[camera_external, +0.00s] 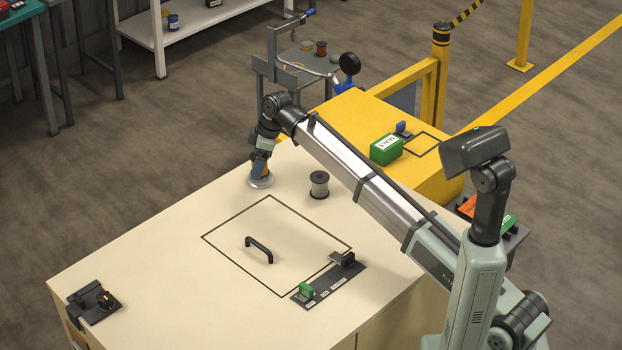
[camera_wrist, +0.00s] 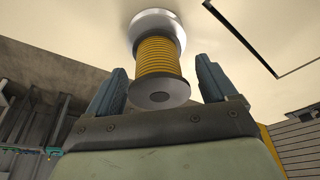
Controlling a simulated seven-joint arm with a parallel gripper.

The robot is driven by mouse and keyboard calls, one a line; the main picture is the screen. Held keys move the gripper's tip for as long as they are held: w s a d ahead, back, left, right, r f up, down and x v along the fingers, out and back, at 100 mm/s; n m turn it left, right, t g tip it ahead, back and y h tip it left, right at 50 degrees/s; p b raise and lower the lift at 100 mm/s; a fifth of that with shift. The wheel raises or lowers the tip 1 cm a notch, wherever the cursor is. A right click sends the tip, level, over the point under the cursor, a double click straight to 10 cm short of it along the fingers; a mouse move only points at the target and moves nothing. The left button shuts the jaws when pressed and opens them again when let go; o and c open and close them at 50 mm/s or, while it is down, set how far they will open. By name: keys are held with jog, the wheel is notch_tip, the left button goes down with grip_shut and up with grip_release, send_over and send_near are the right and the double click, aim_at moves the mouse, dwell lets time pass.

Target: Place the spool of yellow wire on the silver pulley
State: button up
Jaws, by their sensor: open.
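The spool of yellow wire (camera_wrist: 160,58) shows in the wrist view between my gripper's two fingers, its grey end disc toward the camera. Its far end meets the silver pulley (camera_wrist: 153,17), a round shiny disc on the table. The spool appears to sit on the pulley, roughly centred. My gripper (camera_wrist: 162,68) is open, with a finger on each side of the spool and visible gaps to it. In the external view my gripper (camera_external: 262,158) points down just above the silver pulley (camera_external: 260,183) at the table's back edge. There the spool is mostly hidden by the fingers.
A spool of grey wire (camera_external: 319,184) stands on the cream table (camera_external: 180,240), right of my gripper. In front are a black handle (camera_external: 259,249) on an outlined panel and a switch strip (camera_external: 330,284). A yellow cabinet (camera_external: 372,125) adjoins behind. The table's left side is mostly clear.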

jog(key=v, duration=1.1)
jog(key=shift+r, duration=0.3)
jog(key=shift+d, duration=0.15)
